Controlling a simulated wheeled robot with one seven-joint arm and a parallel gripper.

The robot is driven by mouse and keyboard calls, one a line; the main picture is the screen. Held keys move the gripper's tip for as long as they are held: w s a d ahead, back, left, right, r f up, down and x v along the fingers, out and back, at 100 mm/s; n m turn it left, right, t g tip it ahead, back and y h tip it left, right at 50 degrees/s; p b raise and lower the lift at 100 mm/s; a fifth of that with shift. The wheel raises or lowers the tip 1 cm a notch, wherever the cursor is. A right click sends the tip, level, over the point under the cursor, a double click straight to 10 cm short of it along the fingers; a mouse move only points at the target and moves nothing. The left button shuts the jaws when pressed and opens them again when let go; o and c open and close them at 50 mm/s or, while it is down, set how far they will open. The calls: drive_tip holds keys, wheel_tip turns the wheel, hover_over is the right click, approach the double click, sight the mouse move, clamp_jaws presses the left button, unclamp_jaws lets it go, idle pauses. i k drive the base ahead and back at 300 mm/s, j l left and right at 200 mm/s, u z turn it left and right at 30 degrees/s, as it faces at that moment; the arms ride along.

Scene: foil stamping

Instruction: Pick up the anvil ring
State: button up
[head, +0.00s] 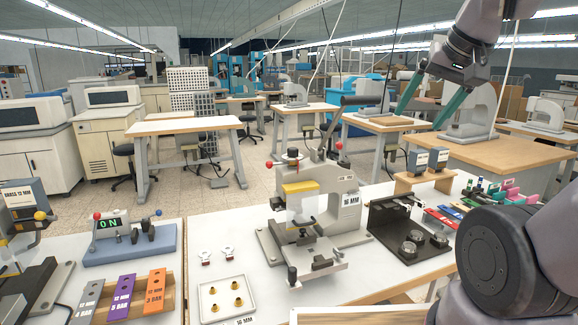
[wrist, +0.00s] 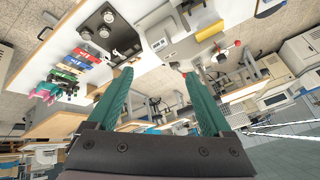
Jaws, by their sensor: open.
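My gripper (head: 417,121) is raised at the upper right in the head view, its two teal fingers spread and nothing between them. In the wrist view the open gripper (wrist: 158,73) also shows empty, well away from the bench. A black holder (head: 381,222) on the white bench carries round metal pieces (head: 411,249) right of the press. The holder also shows at the top of the wrist view (wrist: 123,36). A pale tray (head: 205,309) at the front holds several small brass pieces (head: 237,302). I cannot tell which round piece is the anvil ring.
A hand press (head: 345,212) marked 16 MM stands mid-bench. Two small red-and-white parts (head: 228,253) lie left of it. Coloured bars (head: 438,216) and a wooden stand (head: 425,181) are at the right. A control box (head: 130,245) reading ON is at left.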

sight(415, 235)
drive_tip(key=l+u, duration=0.9)
drive_tip(key=l, duration=0.6)
drive_tip(key=k+l+u, duration=0.15)
drive_tip(key=l, duration=1.1)
drive_tip(key=k+l+u, duration=0.1)
drive_tip(key=l, duration=0.5)
drive_tip(key=k, duration=0.05)
